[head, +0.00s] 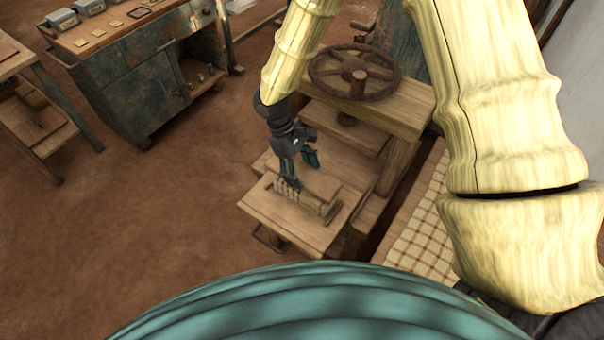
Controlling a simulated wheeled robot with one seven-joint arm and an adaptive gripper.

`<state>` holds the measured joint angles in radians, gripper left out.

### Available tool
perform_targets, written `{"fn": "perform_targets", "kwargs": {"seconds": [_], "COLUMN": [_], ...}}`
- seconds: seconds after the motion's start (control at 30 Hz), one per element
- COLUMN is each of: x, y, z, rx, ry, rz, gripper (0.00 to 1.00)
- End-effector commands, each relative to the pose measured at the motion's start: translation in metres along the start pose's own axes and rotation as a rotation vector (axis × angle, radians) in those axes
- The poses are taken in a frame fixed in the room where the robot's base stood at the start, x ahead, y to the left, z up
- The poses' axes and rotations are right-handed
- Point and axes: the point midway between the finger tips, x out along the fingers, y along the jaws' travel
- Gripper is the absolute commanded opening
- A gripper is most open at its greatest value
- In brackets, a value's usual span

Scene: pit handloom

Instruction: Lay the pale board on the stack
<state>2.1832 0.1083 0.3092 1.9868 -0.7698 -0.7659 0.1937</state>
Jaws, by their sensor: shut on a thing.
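My gripper (289,178) points down over a small wooden stand (275,214), its dark fingers close together. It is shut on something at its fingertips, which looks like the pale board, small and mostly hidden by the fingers. Directly there, a pale ridged wooden piece (312,200) lies along the stand top. I cannot tell the board's edges from the stack in this view, nor whether the board touches what is under it.
A wooden frame with a rusty handwheel (354,76) stands just behind the stand. A checked cloth (424,215) lies to the right. A worn blue-green cabinet (135,95) stands at the upper left. The brown floor (150,215) on the left is clear.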

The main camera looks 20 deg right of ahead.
Motion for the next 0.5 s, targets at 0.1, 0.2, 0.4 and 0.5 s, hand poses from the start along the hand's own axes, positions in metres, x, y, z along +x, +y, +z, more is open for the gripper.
{"fn": "perform_targets", "kwargs": {"seconds": [0.1, 0.2, 0.4, 0.5], "x": [0.008, 0.017, 0.029, 0.031], "y": [0.003, 0.003, 0.004, 0.004], "z": [-0.003, -0.007, -0.013, -0.014], "rx": [-0.001, 0.0, 0.0, 0.001], "ry": [-0.002, -0.001, 0.001, 0.001], "rz": [-0.002, -0.001, 0.0, 0.0], "gripper": [0.37, 0.37, 0.37, 0.37]}}
